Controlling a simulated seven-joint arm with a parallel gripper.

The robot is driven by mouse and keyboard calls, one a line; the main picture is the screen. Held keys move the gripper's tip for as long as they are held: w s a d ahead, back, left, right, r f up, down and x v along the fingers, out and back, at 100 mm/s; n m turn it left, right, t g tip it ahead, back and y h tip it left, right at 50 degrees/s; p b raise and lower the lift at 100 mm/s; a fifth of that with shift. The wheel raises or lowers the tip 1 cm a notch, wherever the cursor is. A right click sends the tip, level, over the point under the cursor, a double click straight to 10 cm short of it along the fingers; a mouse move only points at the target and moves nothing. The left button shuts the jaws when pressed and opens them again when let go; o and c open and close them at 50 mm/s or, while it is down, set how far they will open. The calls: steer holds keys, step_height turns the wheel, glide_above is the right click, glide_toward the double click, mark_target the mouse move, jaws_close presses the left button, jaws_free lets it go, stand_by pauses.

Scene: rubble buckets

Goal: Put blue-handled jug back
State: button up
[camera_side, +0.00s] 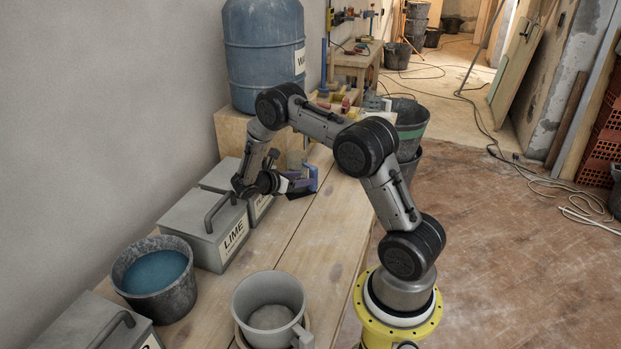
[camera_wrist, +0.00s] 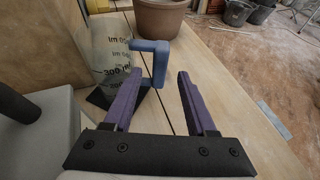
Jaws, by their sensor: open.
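The blue-handled jug shows in the wrist view as a pale grey body (camera_wrist: 108,48) with printed ml marks and a blue handle (camera_wrist: 158,48) on its right side. It stands on the bench over a dark patch (camera_wrist: 102,97). In the side view only its blue handle (camera_side: 310,180) shows clearly; my arm and gripper hide most of the rest. My gripper (camera_wrist: 160,72) is open, with its two purple fingers pointing at the handle. The handle's lower part appears near the left fingertip; I cannot tell whether it lies between the fingers. In the side view my gripper (camera_side: 289,183) is close beside the jug.
Lidded grey boxes, one marked LIME (camera_side: 205,228), line the wall. A bucket of blue liquid (camera_side: 155,274) and a large grey jug (camera_side: 268,312) stand nearer. A blue barrel (camera_side: 265,55) stands behind. A terracotta pot (camera_wrist: 158,18) is beyond the handle. The bench's right side is clear.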

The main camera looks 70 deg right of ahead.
steer(key=s+a+r+m+t+y, duration=0.25)
steer(key=a+r+m+y, duration=0.35)
steer(key=a+r, duration=1.05)
steer(key=s+a+r+m+t+y, duration=0.3)
steer(key=s+a+t, duration=0.1)
steer(key=s+a, duration=0.3)
steer(key=s+a+r+m+t+y, duration=0.3)
steer(key=s+a, duration=0.5)
steer(key=a, duration=0.3)
steer(key=shift+r+m+t, duration=0.55)
steer(key=shift+r+m, duration=0.15)
steer(key=shift+r, duration=0.05)
